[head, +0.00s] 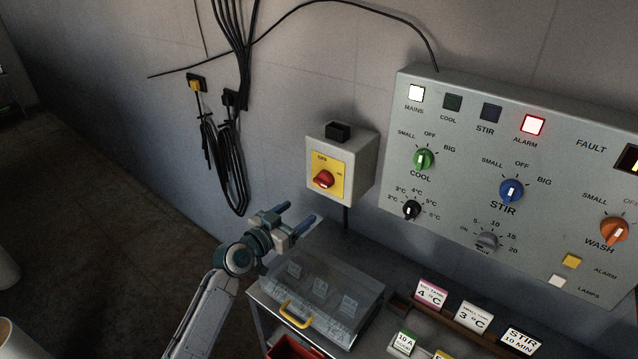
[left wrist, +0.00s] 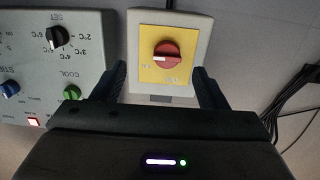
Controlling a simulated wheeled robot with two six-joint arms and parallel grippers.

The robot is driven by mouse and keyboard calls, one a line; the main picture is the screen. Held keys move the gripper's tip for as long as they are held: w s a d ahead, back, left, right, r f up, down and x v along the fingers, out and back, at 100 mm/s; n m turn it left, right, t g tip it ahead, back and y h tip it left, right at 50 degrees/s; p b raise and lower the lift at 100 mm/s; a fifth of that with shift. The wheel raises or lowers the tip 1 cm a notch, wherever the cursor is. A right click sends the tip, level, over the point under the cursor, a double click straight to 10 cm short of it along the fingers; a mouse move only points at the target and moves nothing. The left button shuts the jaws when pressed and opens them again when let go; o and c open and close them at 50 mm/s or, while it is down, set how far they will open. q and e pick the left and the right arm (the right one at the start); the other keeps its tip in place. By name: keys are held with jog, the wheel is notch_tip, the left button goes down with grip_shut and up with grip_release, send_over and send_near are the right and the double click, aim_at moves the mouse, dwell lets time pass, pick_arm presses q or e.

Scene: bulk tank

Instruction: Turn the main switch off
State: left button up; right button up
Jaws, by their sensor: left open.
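The main switch (head: 323,179) is a red rotary knob on a yellow plate, on a grey box (head: 356,168) fixed to the wall left of the control panel. In the left wrist view the red knob (left wrist: 167,56) shows upside down, its white mark pointing left. My left gripper (head: 294,222) is open and empty, below and to the left of the switch box and apart from it. In the left wrist view its two dark fingers (left wrist: 158,84) stand either side of the yellow plate's lower part, with the knob beyond them. My right gripper is not seen.
The grey control panel (head: 471,205) has several knobs; its mains lamp (head: 416,93) is white and its alarm lamp (head: 533,125) red. A clear-lidded box with a yellow handle (head: 301,314) stands below the switch. Black cables (head: 229,165) hang at the left.

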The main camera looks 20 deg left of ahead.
aim_at(320, 182)
pick_arm(q)
jog(key=shift+t, duration=0.5)
jog(key=w, duration=0.3)
jog(key=w+d+r+p, duration=0.1)
jog(key=w, duration=0.3)
jog(key=w+d+r+p, duration=0.1)
jog(key=w, duration=0.2)
jog(key=shift+w+d+r, duration=0.25)
jog(key=shift+w, duration=0.1)
jog(key=shift+w+d+p, duration=0.15)
jog(key=shift+w+p, duration=0.15)
jog(key=shift+w, duration=0.2)
jog(key=c, duration=1)
